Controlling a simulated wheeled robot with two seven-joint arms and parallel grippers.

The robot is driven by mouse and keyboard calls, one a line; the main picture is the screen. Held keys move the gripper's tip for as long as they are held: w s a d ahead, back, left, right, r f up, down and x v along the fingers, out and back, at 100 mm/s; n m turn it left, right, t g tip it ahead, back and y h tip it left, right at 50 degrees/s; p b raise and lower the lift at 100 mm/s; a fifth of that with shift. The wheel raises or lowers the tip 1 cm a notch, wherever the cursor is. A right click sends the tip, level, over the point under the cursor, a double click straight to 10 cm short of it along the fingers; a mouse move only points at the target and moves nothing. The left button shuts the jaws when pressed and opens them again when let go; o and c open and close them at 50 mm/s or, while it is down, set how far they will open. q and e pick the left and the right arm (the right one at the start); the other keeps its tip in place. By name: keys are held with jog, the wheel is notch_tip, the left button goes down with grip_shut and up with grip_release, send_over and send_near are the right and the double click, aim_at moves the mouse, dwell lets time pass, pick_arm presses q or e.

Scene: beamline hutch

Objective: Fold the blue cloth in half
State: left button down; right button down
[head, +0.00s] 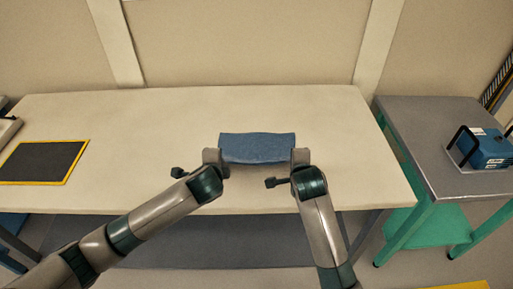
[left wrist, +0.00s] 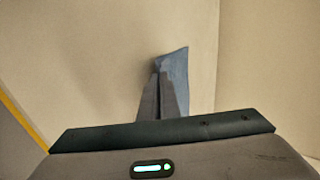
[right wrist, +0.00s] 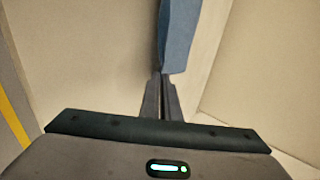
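The blue cloth (head: 257,147) is a wide, short strip near the front middle of the pale table, spanning the gap between my two grippers. My left gripper (head: 219,155) is at its left end, and my right gripper (head: 296,155) is at its right end. In the left wrist view the fingers are close together, with the cloth (left wrist: 175,75) at their tips. In the right wrist view the narrow fingers also close on the cloth (right wrist: 177,40). The fingertips are partly hidden in the head view. I cannot tell whether the cloth's far edge touches the table.
The pale table (head: 340,120) is clear around the cloth. A dark mat with a yellow border (head: 42,161) lies at its left. A grey-topped green cart (head: 415,130) stands at the right, carrying a blue box (head: 487,150). A beige wall is behind.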

pick_arm(q)
jog(key=shift+s+f, duration=0.15)
jog(key=shift+s, duration=0.05)
pick_arm(e)
jog(key=shift+s+f, duration=0.15)
jog(key=shift+s, duration=0.05)
pick_arm(q)
jog(key=c, duration=1.7)
grip_release()
pick_arm(e)
jog(key=c, duration=1.7)
grip_release()
